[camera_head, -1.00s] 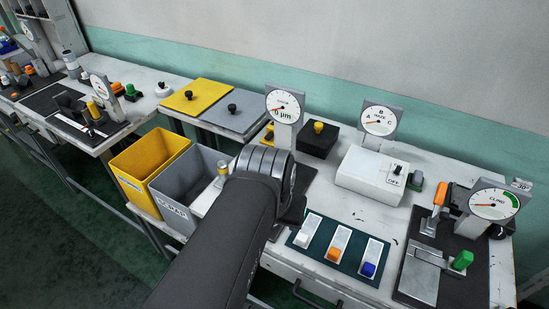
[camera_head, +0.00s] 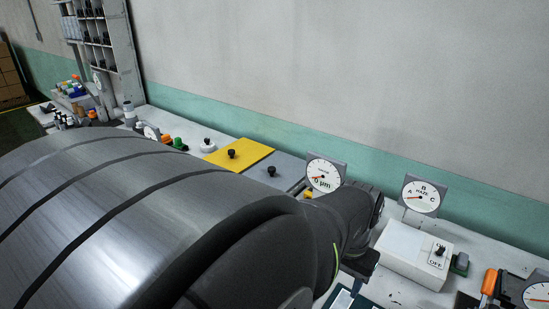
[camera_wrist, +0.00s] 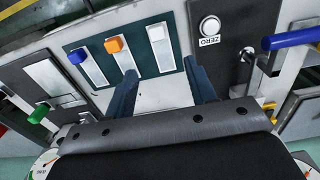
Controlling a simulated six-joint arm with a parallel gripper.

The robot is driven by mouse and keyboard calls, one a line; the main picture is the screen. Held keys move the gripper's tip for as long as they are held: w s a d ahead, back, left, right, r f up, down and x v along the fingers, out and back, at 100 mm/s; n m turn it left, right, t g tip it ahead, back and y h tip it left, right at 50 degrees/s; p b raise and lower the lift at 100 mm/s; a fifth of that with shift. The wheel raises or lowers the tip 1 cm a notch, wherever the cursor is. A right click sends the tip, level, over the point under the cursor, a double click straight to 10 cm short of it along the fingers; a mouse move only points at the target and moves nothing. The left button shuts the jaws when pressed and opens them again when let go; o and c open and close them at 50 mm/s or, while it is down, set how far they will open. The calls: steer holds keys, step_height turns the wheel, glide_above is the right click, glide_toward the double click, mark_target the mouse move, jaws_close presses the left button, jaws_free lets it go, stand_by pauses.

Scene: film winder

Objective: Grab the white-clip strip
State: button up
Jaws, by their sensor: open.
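The white-clip strip (camera_wrist: 161,51) lies on a dark teal mat (camera_wrist: 70,47) in the wrist view, with its white clip at the far end. It is the rightmost of three strips, beside the orange-clip strip (camera_wrist: 122,54) and the blue-clip strip (camera_wrist: 86,66). My gripper (camera_wrist: 160,68) is open, its two dark fingers apart, one to each side of the white-clip strip's near end. Nothing is held between them.
A dark block with a ZERO button (camera_wrist: 209,27) stands right of the mat, close to the right finger. A blue handle (camera_wrist: 290,39) sticks out farther right. In the head view, the white HAZE box (camera_head: 415,252) stands right of my arm.

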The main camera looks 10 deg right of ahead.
glide_toward(340, 305)
steer(key=s+a, duration=0.3)
steer(key=shift+f, duration=0.4)
steer(key=f, duration=0.3)
steer(key=shift+s+a+f, duration=0.15)
steer(key=shift+s+f, duration=0.15)
steer(key=shift+f, duration=0.9)
steer(key=c, duration=1.1)
steer(key=shift+o, duration=0.2)
steer(key=shift+r, duration=0.15)
